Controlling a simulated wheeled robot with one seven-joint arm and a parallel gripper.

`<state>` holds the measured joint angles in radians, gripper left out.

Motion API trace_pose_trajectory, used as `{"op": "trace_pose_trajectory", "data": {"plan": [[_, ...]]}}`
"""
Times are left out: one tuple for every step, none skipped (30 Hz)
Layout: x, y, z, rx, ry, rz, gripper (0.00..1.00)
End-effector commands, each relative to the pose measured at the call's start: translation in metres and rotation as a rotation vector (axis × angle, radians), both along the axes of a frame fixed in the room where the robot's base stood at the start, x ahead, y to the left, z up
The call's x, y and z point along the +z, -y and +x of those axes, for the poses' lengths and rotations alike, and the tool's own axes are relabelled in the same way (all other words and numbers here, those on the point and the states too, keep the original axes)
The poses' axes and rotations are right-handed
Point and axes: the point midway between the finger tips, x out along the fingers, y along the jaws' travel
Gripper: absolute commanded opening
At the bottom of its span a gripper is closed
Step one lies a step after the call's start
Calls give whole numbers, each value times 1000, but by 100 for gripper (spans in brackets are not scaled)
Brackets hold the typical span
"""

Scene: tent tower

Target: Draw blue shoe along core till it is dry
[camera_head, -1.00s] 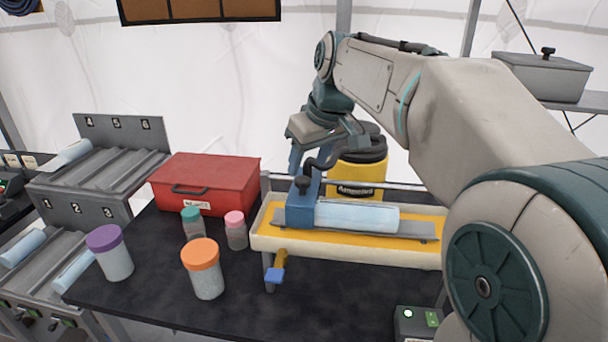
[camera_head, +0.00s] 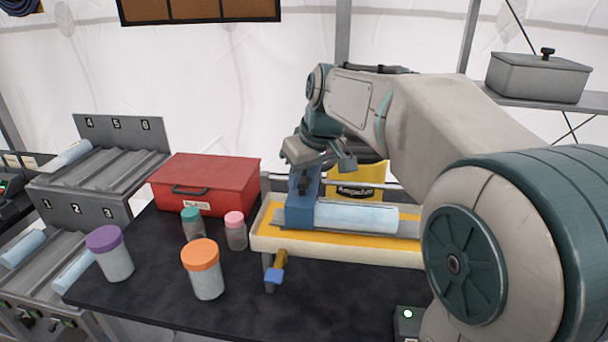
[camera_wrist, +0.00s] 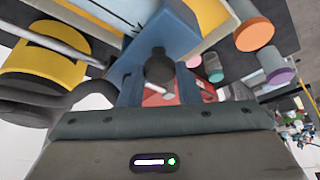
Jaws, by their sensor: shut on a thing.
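The blue shoe (camera_head: 299,213) stands at the left end of the pale blue core (camera_head: 355,217), which lies lengthwise on a grey rail in the cream-rimmed yellow tray (camera_head: 335,256). My gripper (camera_head: 304,184) has come down on the shoe from above and is shut on its dark knob. In the wrist view, the knob (camera_wrist: 160,67) sits between the two blue fingers of my gripper (camera_wrist: 159,88), with the blue shoe (camera_wrist: 170,32) beyond. I cannot tell how wet the core is. My arm hides the tray's right end.
A yellow canister (camera_head: 357,181) stands close behind the tray. A red box (camera_head: 206,182) and jars with teal (camera_head: 190,214), pink (camera_head: 234,218), orange (camera_head: 200,254) and purple (camera_head: 103,238) lids stand left. Numbered racks (camera_head: 118,170) are farther left. The dark table's front is clear.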

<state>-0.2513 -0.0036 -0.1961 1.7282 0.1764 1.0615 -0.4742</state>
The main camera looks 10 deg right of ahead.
Motion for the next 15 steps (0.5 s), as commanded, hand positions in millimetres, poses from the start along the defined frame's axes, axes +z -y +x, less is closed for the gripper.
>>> {"op": "trace_pose_trajectory", "data": {"plan": [[0,-5,1,2,-1,1,0],[0,-8,2,2,-1,1,0],[1,-13,4,3,0,1,0],[1,-16,5,3,0,1,0],[1,-17,5,2,-1,1,0],[1,-18,5,1,1,1,0],[1,-18,5,2,1,2,0],[1,-18,5,3,1,2,0],[1,-19,5,3,2,3,0],[1,-19,5,4,2,3,0],[1,-19,5,4,2,3,0],[1,-20,5,5,3,4,33],[1,-20,5,5,3,4,41],[1,-20,5,5,3,4,50],[1,-19,5,5,2,3,52]]}}
